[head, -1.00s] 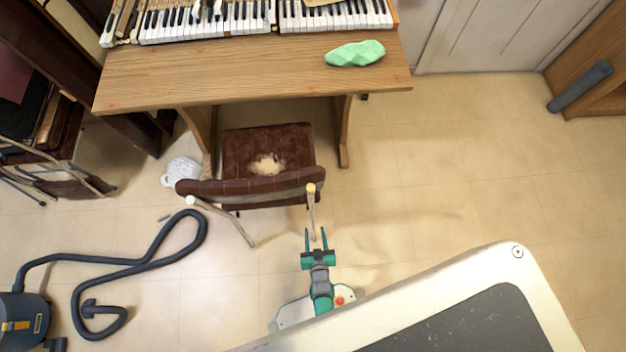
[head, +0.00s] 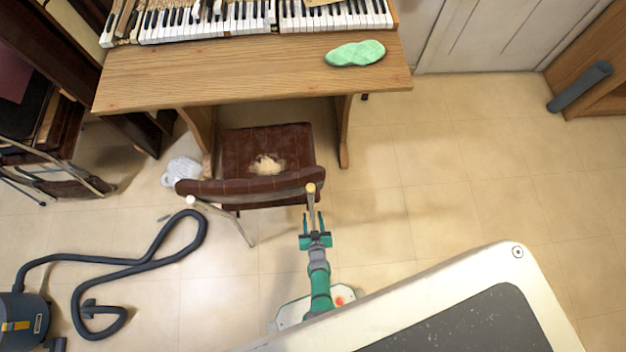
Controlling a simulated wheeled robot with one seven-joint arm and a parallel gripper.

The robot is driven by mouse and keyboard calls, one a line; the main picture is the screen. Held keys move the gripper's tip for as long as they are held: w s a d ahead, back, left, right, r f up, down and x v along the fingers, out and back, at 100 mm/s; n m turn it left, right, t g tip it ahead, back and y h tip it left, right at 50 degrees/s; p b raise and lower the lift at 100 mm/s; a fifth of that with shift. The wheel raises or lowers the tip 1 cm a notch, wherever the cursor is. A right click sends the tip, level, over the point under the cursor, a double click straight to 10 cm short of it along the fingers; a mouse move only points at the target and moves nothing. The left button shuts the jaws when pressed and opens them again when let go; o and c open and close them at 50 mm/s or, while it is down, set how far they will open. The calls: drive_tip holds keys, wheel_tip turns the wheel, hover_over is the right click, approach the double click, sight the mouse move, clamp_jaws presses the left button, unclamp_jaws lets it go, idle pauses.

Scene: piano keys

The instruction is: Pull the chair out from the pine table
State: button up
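The chair (head: 266,151) has a dark brown worn seat with a pale torn patch and a padded backrest (head: 250,187) facing me. Its seat is partly under the pine table (head: 235,74). The backrest ends in pale metal tubes at both sides. My gripper (head: 314,223) is open, its two thin green fingers pointing up the picture, just below the tube end at the right side of the backrest. The fingertips overlap the tube in this view; I cannot tell whether they touch it or straddle it.
Piano keys (head: 265,17) and a green lump (head: 355,53) lie on the table. A vacuum cleaner (head: 24,318) and its hose (head: 120,262) are on the floor at left. A white item (head: 182,171) lies left of the chair. The floor right of the chair is clear.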

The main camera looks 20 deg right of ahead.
clamp_jaws()
drive_tip(key=shift+s+a+f, duration=0.1)
drive_tip(key=shift+s+a, duration=0.15)
drive_tip(key=shift+s, duration=0.7)
drive_tip(key=shift+s+a+f, duration=0.1)
drive_tip(key=shift+s+a, duration=0.2)
drive_tip(key=shift+s, duration=0.7)
drive_tip(key=shift+s+a+f, duration=0.1)
drive_tip(key=shift+s+a, duration=0.15)
drive_tip(key=shift+s, duration=0.85)
drive_tip(key=shift+s+a+r, duration=0.1)
drive_tip(key=shift+s+a, duration=0.15)
drive_tip(key=shift+s, duration=0.55)
drive_tip(key=shift+s+a+f, duration=0.1)
drive_tip(key=shift+s+a, duration=0.2)
drive_tip(key=shift+s, duration=0.5)
drive_tip(key=shift+s+a+r, duration=0.1)
drive_tip(key=shift+s+a, duration=0.15)
drive_tip(key=shift+s, duration=0.65)
drive_tip(key=s+a, duration=0.3)
drive_tip(key=s, duration=0.6)
drive_tip(key=shift+r, duration=0.2)
